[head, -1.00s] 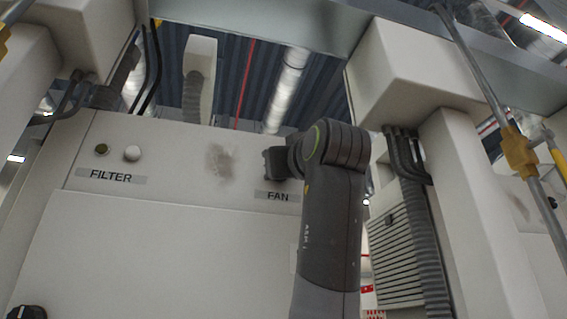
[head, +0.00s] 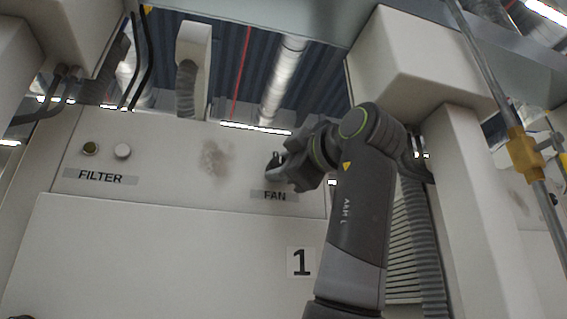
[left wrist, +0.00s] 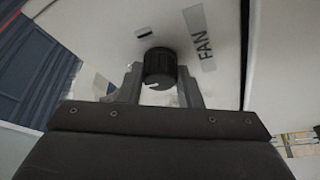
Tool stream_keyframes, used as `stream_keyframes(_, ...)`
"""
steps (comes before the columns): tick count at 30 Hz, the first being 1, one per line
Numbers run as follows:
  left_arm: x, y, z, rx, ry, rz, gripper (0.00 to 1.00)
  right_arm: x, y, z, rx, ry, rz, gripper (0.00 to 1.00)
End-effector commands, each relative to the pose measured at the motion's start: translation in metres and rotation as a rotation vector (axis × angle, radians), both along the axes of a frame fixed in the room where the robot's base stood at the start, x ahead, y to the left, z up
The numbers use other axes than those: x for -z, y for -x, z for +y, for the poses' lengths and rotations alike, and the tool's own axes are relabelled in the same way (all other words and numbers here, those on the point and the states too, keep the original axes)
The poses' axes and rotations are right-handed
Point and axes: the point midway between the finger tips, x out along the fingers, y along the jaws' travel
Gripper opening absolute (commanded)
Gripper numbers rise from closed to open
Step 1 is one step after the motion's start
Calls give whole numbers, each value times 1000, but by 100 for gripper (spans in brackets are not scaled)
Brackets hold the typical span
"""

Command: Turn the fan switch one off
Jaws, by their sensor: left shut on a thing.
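The fan switch (left wrist: 160,65) is a round black knob with a white mark on its face, on the pale panel beside the FAN label (left wrist: 203,47). In the head view the FAN label (head: 274,195) sits just below my left gripper (head: 279,166). In the left wrist view my left gripper (left wrist: 160,84) has one finger on each side of the knob and is shut on it. In the head view the gripper mostly hides the knob. A "1" plate (head: 301,262) is lower on the panel. My right gripper is not in view.
A pale column (head: 460,200) with a ribbed hose stands to the right of my arm.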

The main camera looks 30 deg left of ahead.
Motion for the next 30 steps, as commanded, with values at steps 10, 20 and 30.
stream_keyframes(10, 0, -1, -1, 2, 53, -60, 9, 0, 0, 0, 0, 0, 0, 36)
stream_keyframes(20, 0, -1, 0, 2, 57, -66, 9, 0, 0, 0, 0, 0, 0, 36)
stream_keyframes(30, 0, -1, 0, 1, 56, -65, 54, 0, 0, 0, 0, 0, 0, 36)
